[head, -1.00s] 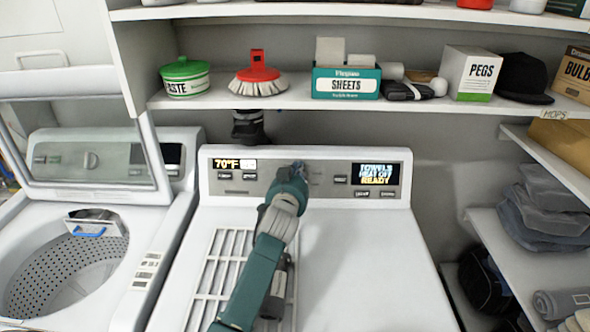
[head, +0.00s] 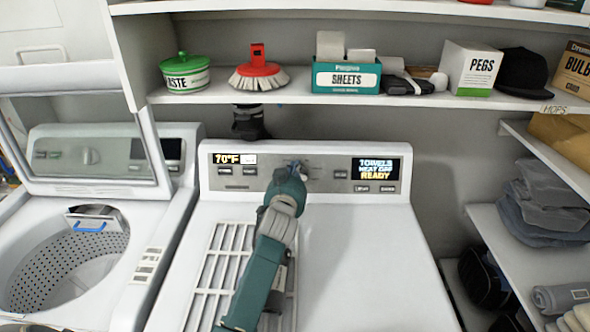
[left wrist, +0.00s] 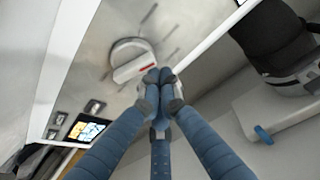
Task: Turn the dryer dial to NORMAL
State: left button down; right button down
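The dryer (head: 340,235) has a grey control panel with a round dial near its middle. In the head view the dial (head: 297,169) is mostly hidden behind my left gripper. In the left wrist view the dial (left wrist: 126,52) shows a raised white grip bar with a red mark, and tick lines around it. My left gripper (left wrist: 160,78) has its blue fingers brought together, tips right beside the grip bar; nothing shows between them. Whether they touch the bar I cannot tell. The display (head: 376,170) reads TOWELS, HEAT OFF, READY. My right gripper is not in view.
A washer (head: 60,235) with its lid up stands at the left. A shelf (head: 300,99) with a brush, boxes and a cap runs above the panel. A black pipe-like part (head: 248,122) is behind the dryer. The dryer's top is clear at right.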

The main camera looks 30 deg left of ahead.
pick_arm(q)
jog(key=shift+s+n, duration=0.1)
jog(key=shift+n, duration=0.3)
jog(key=shift+s+a+f+b, duration=0.1)
jog(key=shift+a+b, duration=0.1)
jog(key=shift+b, duration=0.2)
jog(key=shift+s+a+f, duration=0.15)
dwell(0.5)
jog(key=shift+s+a+f, duration=0.2)
jog(key=shift+s+f, duration=0.05)
jog(key=shift+f, duration=0.1)
dwell(0.4)
dwell(0.7)
